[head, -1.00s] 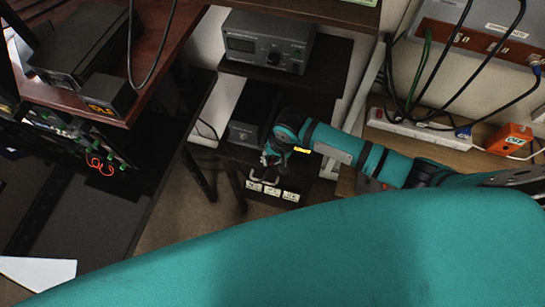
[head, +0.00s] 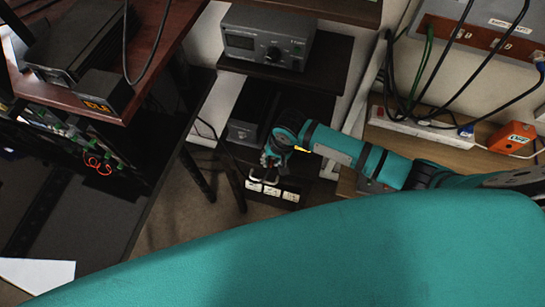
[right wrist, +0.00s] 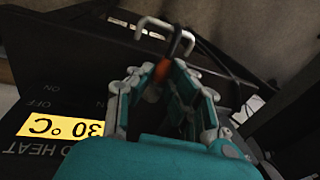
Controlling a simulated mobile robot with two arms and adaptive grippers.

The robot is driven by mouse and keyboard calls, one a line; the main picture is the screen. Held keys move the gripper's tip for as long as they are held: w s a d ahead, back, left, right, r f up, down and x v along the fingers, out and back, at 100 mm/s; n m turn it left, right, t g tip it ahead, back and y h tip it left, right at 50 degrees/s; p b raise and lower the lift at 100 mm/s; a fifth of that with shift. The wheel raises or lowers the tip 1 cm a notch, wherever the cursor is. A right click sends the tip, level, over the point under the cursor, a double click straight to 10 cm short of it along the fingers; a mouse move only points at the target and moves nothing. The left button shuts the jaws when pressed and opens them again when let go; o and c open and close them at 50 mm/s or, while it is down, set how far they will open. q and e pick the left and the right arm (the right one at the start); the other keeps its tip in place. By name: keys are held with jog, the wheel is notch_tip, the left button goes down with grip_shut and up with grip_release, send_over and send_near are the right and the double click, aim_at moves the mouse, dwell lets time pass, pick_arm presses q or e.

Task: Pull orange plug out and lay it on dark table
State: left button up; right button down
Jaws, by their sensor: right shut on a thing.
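The orange plug (right wrist: 160,71) shows in the right wrist view as a small orange piece between my right gripper's fingers, with a dark cord running up from it. My right gripper (right wrist: 162,76) is shut on it; the fingers hide most of it. In the head view, my right gripper (head: 268,160) is low in front of the black shelf unit, and the plug cannot be made out there. A dark table (head: 160,55) with a reddish-brown top stands at upper left, well away from the gripper. My left gripper is not in view.
A black panel with a yellow 30 °C label (right wrist: 60,127) and a metal handle (right wrist: 158,22) lies close to the gripper. A grey tuner-like unit (head: 268,37) stands on the shelf above. An orange box (head: 511,138) and a power strip (head: 410,124) are at right.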

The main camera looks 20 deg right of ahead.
jog(key=shift+f, duration=0.3)
jog(key=shift+s+f, duration=0.15)
jog(key=shift+s+f, duration=0.35)
jog(key=c, duration=1.7)
grip_release()
jog(key=o, duration=0.5)
jog(key=shift+w+f, duration=0.15)
jog(key=shift+w, duration=0.15)
jog(key=shift+o, duration=0.2)
jog(key=shift+a, duration=0.1)
jog(key=shift+r, duration=0.3)
